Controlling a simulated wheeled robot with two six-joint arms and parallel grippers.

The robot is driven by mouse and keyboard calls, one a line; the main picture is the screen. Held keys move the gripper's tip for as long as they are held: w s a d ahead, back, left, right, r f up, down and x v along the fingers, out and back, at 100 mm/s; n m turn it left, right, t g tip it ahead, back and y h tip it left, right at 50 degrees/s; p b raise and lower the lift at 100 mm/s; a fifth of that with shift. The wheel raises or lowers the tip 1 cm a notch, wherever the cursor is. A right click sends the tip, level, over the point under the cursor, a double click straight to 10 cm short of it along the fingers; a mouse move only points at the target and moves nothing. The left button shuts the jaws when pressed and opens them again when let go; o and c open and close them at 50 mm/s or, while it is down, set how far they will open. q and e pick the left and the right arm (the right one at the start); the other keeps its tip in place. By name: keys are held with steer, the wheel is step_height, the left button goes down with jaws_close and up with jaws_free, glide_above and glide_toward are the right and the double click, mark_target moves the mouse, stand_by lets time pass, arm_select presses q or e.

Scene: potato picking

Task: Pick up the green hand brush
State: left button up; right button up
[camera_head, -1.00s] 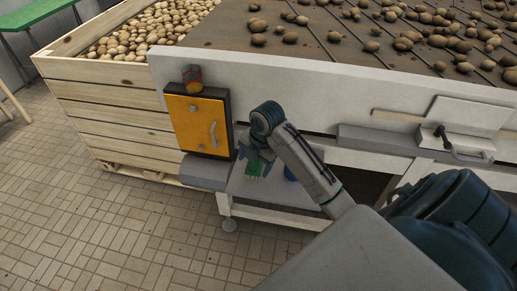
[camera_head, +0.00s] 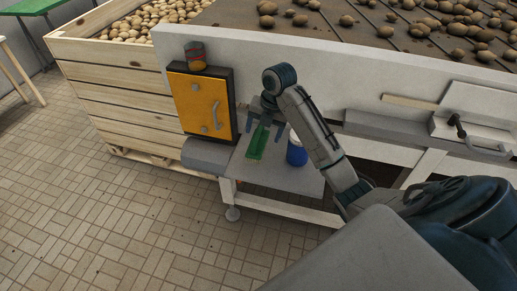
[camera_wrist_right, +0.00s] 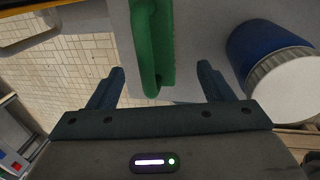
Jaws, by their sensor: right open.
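The green hand brush (camera_head: 259,142) lies on a grey shelf below the sorting table in the head view. In the right wrist view the green brush (camera_wrist_right: 153,48) extends down from the top edge, its looped handle end reaching the space between my fingers. My right gripper (camera_head: 265,129) is open, with one finger on each side of the brush handle and no visible contact. In the wrist view the gripper (camera_wrist_right: 163,76) shows a gap on both sides of the handle. My left gripper is not in view.
A blue container with a white lid (camera_head: 297,151) stands on the shelf (camera_head: 285,178) just right of the brush; it is close to my right finger in the wrist view (camera_wrist_right: 262,50). An orange control box (camera_head: 200,103) is at the left. The table's white side panel (camera_head: 330,75) rises behind.

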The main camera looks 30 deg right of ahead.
mark_target(259, 143)
steer(key=shift+w+a+f, duration=0.15)
steer(key=shift+w+f, duration=0.05)
steer(key=shift+f, duration=0.15)
steer(key=f+p, duration=0.1)
steer(key=w+f+p, duration=0.1)
steer(key=f, duration=0.1)
steer(key=shift+a+f, duration=0.15)
steer(key=shift+a, duration=0.05)
steer(key=shift+f, duration=0.45)
steer(key=shift+c, duration=0.2)
steer(key=c, duration=1.1)
